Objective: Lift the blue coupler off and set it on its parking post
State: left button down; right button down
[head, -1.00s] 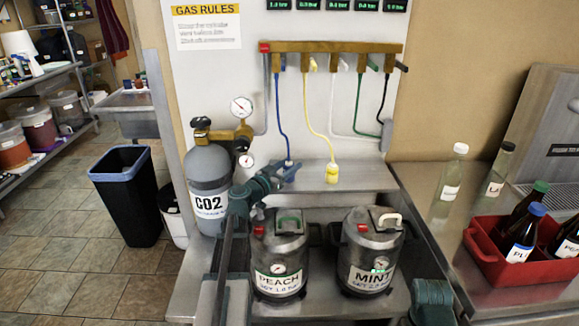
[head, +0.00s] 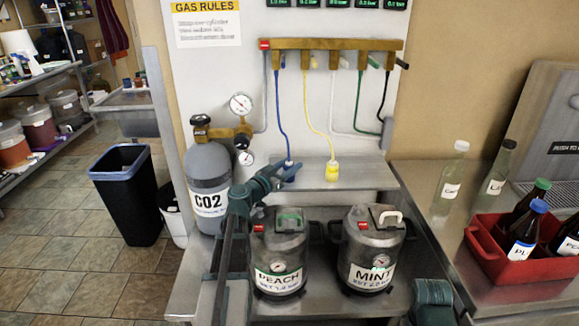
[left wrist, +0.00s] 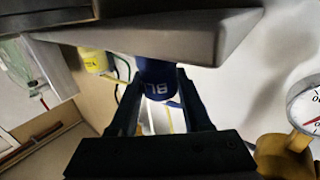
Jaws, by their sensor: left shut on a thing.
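The blue coupler (head: 289,163) hangs at the lower end of the blue hose (head: 281,112), at the left part of the steel shelf. My left gripper (head: 287,173) is shut on it. In the left wrist view the dark blue coupler (left wrist: 158,82) with white lettering sits between the two fingers, under the shelf-like grey edge. Its lower end and whatever it rests on are hidden, so I cannot tell whether it touches the shelf or a post. My right gripper is not in view; only part of my right arm shows at the bottom.
The yellow coupler (head: 332,172) stands on the shelf (head: 365,174) to the right. The CO2 cylinder (head: 208,183) with its gauges stands close on the left. The PEACH keg (head: 278,245) and MINT keg (head: 372,240) stand below. A red crate (head: 520,258) holds bottles at right.

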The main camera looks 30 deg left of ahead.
pick_arm(q)
grip_release()
dwell(0.5)
jog(key=shift+r, duration=0.1)
jog(key=shift+r+p, duration=3.7)
jog(key=shift+p, duration=0.15)
